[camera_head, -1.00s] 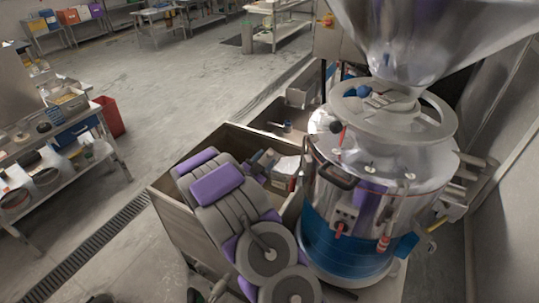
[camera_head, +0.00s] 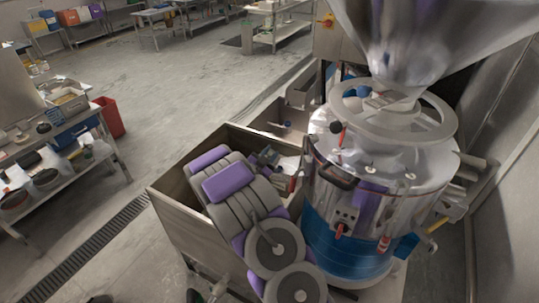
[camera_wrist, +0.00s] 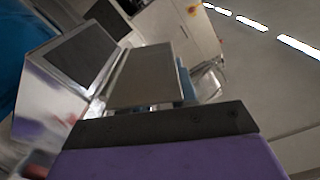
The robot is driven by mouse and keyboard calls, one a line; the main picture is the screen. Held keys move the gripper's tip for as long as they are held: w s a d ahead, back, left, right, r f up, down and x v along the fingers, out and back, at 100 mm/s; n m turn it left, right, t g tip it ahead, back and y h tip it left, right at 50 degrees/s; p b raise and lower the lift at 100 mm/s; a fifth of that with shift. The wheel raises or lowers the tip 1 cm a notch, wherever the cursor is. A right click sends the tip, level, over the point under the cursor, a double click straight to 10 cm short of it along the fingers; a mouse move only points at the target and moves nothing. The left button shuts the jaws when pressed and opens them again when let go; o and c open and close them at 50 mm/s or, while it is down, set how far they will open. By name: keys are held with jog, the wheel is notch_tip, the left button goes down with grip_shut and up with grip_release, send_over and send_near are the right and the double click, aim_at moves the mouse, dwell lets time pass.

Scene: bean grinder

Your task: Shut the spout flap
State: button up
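The grinder (camera_head: 375,165) is a shiny steel drum with a blue lower band, under a large steel hopper (camera_head: 405,45). Its chrome wall fills the left of the wrist view (camera_wrist: 48,100). I cannot pick out the spout flap for certain in either view. My gripper (camera_head: 270,158) is at the grinder's left side, partly hidden behind my purple and grey arm. Flat grey plates show ahead of my dark mount and purple wrist in the wrist view; I cannot tell fingers from reflections there, nor whether the gripper touches anything.
A steel bin (camera_head: 190,232) stands below my arm. A wall (camera_head: 505,200) is close on the right. Open floor (camera_head: 150,120) lies to the left.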

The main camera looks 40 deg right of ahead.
grip_shut()
jog(key=shift+p, duration=0.4)
jog(key=n+p, duration=0.1)
jog(key=w+n+p, duration=0.1)
jog(key=n+p, duration=0.2)
jog(key=shift+w+a+f+n+p, duration=0.15)
jog(key=shift+a+f+n+p, duration=0.15)
jog(key=shift+f+n+p, duration=0.1)
jog(key=n+p, duration=0.1)
jog(key=f+n+p, duration=0.1)
jog(key=n, duration=0.1)
jog(key=n+p, duration=0.1)
jog(key=shift+w+a+f+n, duration=0.15)
jog(key=shift+w+f+n, duration=0.15)
jog(key=shift+w, duration=0.05)
jog(key=f+n+p, duration=0.1)
jog(key=n, duration=0.3)
jog(key=s+f+n+p, duration=0.1)
jog(key=f+n, duration=0.1)
jog(key=n, duration=0.3)
jog(key=f+n+p, duration=0.2)
jog(key=n, duration=0.2)
jog(key=shift+s+d+n, duration=0.15)
jog(key=shift+d+n, duration=0.05)
jog(key=shift+n, duration=0.1)
